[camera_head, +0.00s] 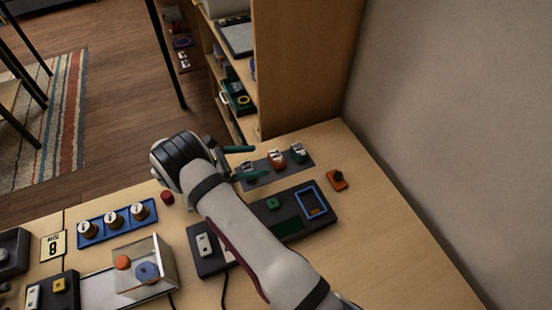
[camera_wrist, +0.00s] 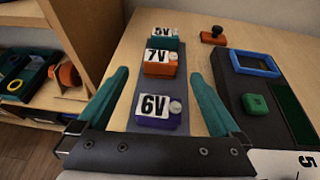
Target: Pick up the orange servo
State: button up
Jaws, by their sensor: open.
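The orange servo (camera_wrist: 160,68), labelled 7V, is the middle one of three servos in a row on a dark strip (camera_wrist: 118,89). It also shows in the head view (camera_head: 277,162). A purple servo labelled 6V (camera_wrist: 157,122) is nearer to me, and a teal servo labelled 5V (camera_wrist: 165,44) is farther away. My gripper (camera_wrist: 159,76) is open, its two green fingers apart on either side of the row. In the head view my gripper (camera_head: 244,162) is over the near end of the strip, and its fingers partly hide the purple servo. Nothing is held.
Right of the strip is a dark panel with a blue frame (camera_head: 325,202) and a green block (camera_head: 273,203). An orange block with a dark knob (camera_head: 337,180) stands on the table beyond. A wooden shelf (camera_head: 305,70) rises behind the table. A blue tray with three round pieces (camera_head: 118,219) is left.

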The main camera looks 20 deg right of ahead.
aim_at(271, 159)
jog(key=x, duration=0.5)
jog(key=shift+s+d+f, duration=0.15)
jog(key=shift+d+f, duration=0.05)
jog(key=shift+d, duration=0.15)
jog(key=c, duration=1.4)
jog(key=shift+o, duration=0.2)
jog(key=shift+r, duration=0.1)
